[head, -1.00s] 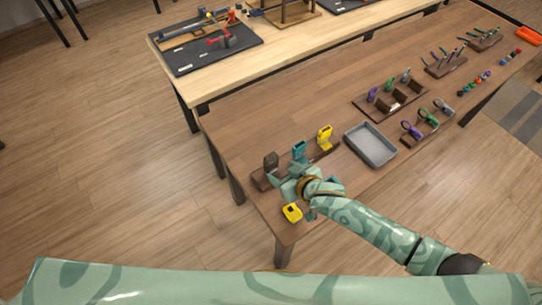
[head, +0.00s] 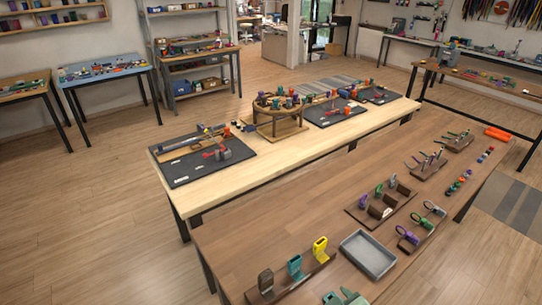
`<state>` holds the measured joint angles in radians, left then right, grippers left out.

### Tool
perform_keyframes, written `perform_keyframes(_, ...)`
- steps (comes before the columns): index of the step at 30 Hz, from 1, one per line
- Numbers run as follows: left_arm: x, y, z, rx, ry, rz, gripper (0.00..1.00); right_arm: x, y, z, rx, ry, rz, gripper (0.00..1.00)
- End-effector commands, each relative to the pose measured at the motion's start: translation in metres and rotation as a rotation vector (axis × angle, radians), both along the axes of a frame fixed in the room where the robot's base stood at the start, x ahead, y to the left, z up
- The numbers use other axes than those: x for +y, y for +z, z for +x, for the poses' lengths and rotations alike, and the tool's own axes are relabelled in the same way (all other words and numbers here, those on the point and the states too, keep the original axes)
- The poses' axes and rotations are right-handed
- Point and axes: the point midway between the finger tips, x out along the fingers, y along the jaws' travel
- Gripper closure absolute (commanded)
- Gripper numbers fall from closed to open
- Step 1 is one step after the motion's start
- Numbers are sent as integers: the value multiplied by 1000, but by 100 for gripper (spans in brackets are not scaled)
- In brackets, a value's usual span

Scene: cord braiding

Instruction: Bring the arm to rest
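Only part of my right gripper and wrist (head: 346,298) shows, green, cut off by the bottom edge in the head view. It is just right of a brown rack (head: 290,283) and below a grey tray (head: 368,254). Whether its fingers are open, shut or holding anything is hidden. The rest of the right arm is out of frame. My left gripper is not in view. On the rack stand a dark grey tool (head: 265,281), a teal tool (head: 295,266) and a yellow tool (head: 320,249).
The brown table (head: 270,225) has clear room left of the tray. Racks with coloured tools (head: 382,206) stand to the right. Behind is a light wood table (head: 290,155) with a black mat (head: 205,158) and a round braiding stand (head: 278,112).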

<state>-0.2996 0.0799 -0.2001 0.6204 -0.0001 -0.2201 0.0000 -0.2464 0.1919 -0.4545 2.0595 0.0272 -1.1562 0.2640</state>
Motion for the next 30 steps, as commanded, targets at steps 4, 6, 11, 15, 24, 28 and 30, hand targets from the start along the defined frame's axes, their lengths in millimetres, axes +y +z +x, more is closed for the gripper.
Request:
perform_keyframes(4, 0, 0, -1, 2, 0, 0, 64, -61, 19, -33, 51, -76, -160, 38)
perform_keyframes(6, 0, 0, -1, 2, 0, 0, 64, -84, 27, -46, 76, -102, -224, 38)
perform_keyframes(11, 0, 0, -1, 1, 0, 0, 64, -130, 45, -78, 140, -153, -356, 38)
perform_keyframes(15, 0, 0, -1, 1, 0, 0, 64, -164, 62, -107, 200, -191, -464, 38)
perform_keyframes(24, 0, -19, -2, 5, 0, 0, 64, -141, -57, -97, 286, -132, -366, 38)
perform_keyframes(28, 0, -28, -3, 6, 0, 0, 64, -131, -118, -103, 337, -113, -315, 38)
perform_keyframes(30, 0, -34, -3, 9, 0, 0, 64, -125, -156, -109, 370, -106, -279, 38)
